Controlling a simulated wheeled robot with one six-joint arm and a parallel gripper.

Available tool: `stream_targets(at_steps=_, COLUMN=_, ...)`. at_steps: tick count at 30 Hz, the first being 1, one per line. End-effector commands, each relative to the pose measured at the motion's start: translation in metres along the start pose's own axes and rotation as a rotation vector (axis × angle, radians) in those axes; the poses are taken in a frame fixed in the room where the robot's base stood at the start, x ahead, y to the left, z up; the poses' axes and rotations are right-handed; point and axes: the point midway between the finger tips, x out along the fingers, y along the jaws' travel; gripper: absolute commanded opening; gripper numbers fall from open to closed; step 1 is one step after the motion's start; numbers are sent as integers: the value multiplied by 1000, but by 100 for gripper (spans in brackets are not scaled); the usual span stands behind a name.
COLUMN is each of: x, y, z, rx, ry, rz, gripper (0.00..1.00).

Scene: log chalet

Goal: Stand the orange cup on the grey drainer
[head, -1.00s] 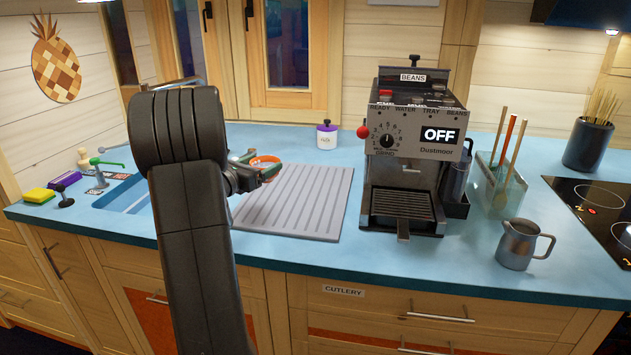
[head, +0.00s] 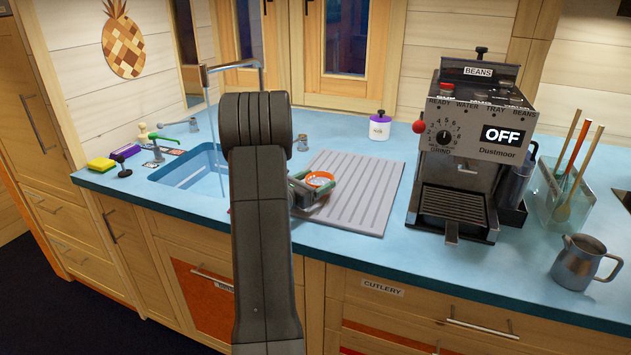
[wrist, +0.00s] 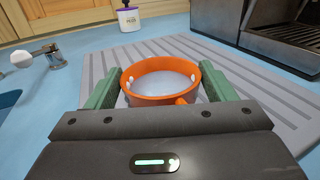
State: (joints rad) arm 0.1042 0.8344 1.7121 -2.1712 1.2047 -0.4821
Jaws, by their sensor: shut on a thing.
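The orange cup (head: 319,180) is held upright in my gripper (head: 309,186). The wrist view also shows the cup (wrist: 160,78), with its round rim facing up and a pale inside, between the two green fingers of my gripper (wrist: 160,90). The grey drainer (head: 370,206) is a ribbed flat board on the blue counter. The cup is over the left part of the drainer, which also shows in the wrist view (wrist: 235,75). My arm and the gripper hide the cup's base, so I cannot tell whether it touches the drainer.
The sink (head: 190,170) with its tap lies left of the drainer. A coffee machine (head: 465,140) stands to the right of it. A white jar with a purple lid (head: 380,126) is behind. The drainer's right part is bare.

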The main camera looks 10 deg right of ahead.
Motion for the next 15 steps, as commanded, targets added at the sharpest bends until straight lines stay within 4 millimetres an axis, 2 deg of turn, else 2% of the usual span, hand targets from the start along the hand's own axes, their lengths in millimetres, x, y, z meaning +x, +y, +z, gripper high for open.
stream_targets(at_steps=8, x=0, y=0, z=-3, rx=2, ry=-2, rz=0, gripper=51)
stream_targets(at_steps=9, x=0, y=0, z=-1, rx=1, ry=0, rz=0, gripper=85)
stream_targets(at_steps=11, x=0, y=0, z=-1, rx=1, ry=0, rz=0, gripper=96)
stream_targets(at_steps=15, x=0, y=0, z=-1, rx=1, ry=0, rz=0, gripper=98)
